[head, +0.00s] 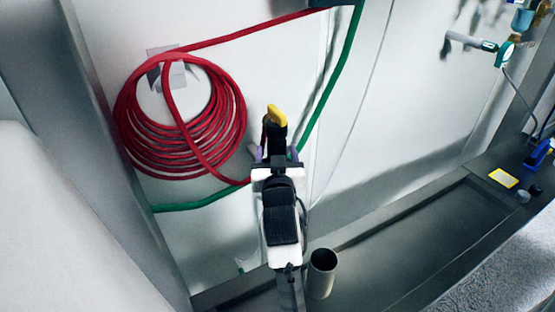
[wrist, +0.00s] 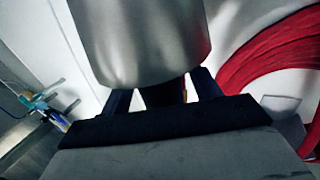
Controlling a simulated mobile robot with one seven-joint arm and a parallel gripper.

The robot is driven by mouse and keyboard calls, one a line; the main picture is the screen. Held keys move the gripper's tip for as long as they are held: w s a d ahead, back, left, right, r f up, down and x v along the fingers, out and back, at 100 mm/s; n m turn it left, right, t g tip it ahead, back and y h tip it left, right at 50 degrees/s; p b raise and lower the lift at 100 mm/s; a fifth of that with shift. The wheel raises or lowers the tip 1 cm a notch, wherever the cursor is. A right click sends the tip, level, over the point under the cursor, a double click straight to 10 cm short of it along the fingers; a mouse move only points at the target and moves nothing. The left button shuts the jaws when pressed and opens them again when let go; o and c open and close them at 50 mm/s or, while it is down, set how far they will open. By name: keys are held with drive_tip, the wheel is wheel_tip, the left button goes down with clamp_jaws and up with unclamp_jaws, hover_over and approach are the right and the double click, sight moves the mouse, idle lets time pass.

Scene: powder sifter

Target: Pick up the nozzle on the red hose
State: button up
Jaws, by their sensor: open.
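The nozzle (head: 278,118) has a yellow top and a black body. It is upright in front of the white wall, to the right of the coiled red hose (head: 128,135). My gripper (head: 276,153) is open, with its two purplish fingers to either side of the nozzle's lower black part in the head view. I cannot tell whether they touch it. In the wrist view my fingers (wrist: 161,92) show with a dark piece between them, and a large grey metal cylinder (wrist: 140,40) hides most of what lies beyond. The red hose (wrist: 265,55) fills the right side there.
A green hose (head: 335,75) runs down the wall behind my gripper. An open metal cylinder (head: 321,270) stands to the right of my arm near a grey trough (head: 400,245). A second spray fitting (head: 470,41) is on the wall at the upper right. A yellow-edged card (head: 503,178) lies at the right.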

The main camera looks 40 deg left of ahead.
drive_tip(key=shift+s+d+r, duration=0.15)
drive_tip(key=shift+c, duration=0.6)
drive_tip(key=c, duration=1.2)
clamp_jaws()
drive_tip(key=shift+r, duration=0.1)
